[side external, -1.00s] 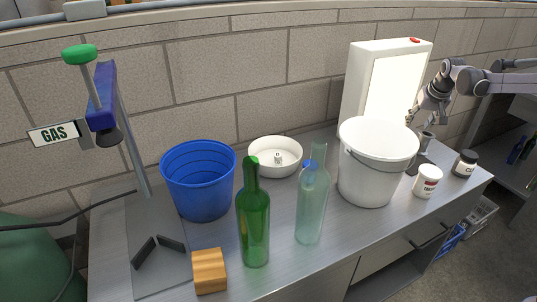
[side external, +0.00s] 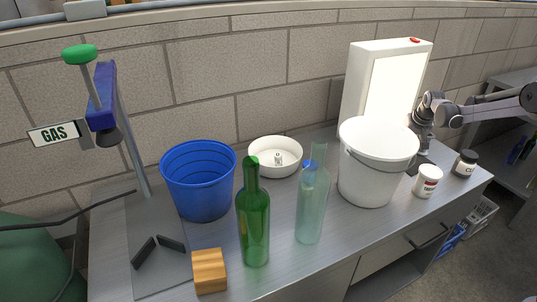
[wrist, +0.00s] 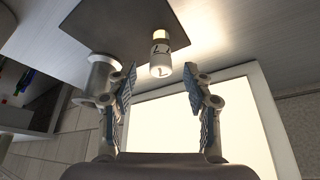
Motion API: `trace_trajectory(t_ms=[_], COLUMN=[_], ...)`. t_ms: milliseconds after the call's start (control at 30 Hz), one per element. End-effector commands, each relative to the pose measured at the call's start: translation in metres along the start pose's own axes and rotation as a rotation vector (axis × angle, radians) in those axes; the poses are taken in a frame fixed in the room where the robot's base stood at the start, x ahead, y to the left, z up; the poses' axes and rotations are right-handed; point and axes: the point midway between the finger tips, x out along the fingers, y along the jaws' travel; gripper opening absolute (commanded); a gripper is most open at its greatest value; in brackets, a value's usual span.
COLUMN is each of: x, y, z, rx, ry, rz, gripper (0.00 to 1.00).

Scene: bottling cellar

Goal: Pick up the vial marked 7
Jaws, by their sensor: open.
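In the wrist view a small pale vial (wrist: 160,56) stands on a dark mat (wrist: 115,28). Its label has a dark mark that looks like a 7 seen upside down. My gripper (wrist: 160,80) is open, with its fingers apart on either side of the vial's line; nothing is between the pads. In the side view my gripper (side external: 423,142) is low behind the white bucket (side external: 372,175), which hides that vial. Another small white vial (side external: 278,160) sits in the white bowl (side external: 262,171); its mark is too small to read.
A grey metal cup (wrist: 98,80) stands close beside my left finger in the wrist view. A lit panel (side external: 392,85) is behind. White jar (side external: 428,181) and dark jar (side external: 464,164) stand near the bench's right end. Bottles (side external: 254,225) and a blue bucket (side external: 200,185) are further left.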

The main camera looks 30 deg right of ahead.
Motion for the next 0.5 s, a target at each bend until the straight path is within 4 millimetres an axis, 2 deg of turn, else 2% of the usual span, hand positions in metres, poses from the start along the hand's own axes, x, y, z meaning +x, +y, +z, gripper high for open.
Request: trace_trajectory(t_ms=[200, 500], x=[0.024, 0.028], y=[-0.001, -0.001], z=[-0.001, -0.001], rx=[0.0, 0.0], ry=[0.001, 0.001], rz=[0.0, 0.0], gripper=[0.51, 0.51])
